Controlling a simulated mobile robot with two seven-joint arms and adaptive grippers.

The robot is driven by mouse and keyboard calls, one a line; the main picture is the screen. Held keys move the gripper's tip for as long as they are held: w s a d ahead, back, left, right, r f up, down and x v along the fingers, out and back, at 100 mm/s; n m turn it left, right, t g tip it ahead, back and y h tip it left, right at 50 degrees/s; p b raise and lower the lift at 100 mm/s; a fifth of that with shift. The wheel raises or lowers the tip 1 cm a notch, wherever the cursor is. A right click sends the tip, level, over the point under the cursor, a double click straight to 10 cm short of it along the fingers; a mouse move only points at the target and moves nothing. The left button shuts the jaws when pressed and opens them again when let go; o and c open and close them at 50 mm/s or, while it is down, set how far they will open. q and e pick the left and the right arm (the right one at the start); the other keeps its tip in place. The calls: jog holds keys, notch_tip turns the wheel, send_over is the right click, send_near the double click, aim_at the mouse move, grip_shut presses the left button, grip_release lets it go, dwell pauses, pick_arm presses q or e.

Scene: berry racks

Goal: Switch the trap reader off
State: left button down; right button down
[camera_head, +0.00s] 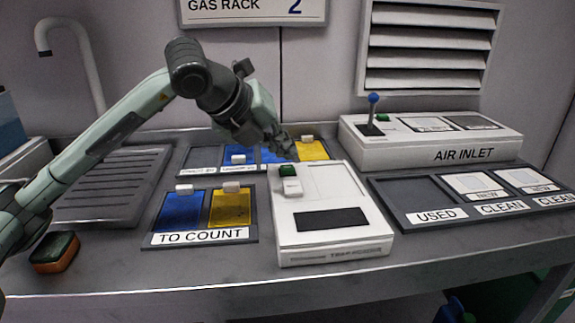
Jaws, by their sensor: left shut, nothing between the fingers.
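The trap reader, a white box (345,239) with a dark screen, stands in the middle of the bench. A small dark green piece (288,170) and a raised white block (292,187) sit at its back left on top. I cannot tell the switch position from this view. My left gripper (285,147) is shut and empty, just behind the green piece at the reader's back left corner. It looks apart from the reader, though the gap is hard to judge. My right gripper is not in view.
Left of the reader is the TO COUNT tray (160,239) with blue and yellow cards. More cards lie behind it. At right are the AIR INLET box (400,152) with a blue-knobbed lever (373,108) and the USED/CLEAN tray (420,229). A sponge (56,252) lies front left.

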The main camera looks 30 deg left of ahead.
aim_at(285, 169)
pick_arm(q)
jog(key=shift+r+p, duration=1.4)
jog(key=shift+r, duration=0.95)
jog(key=shift+f, duration=0.1)
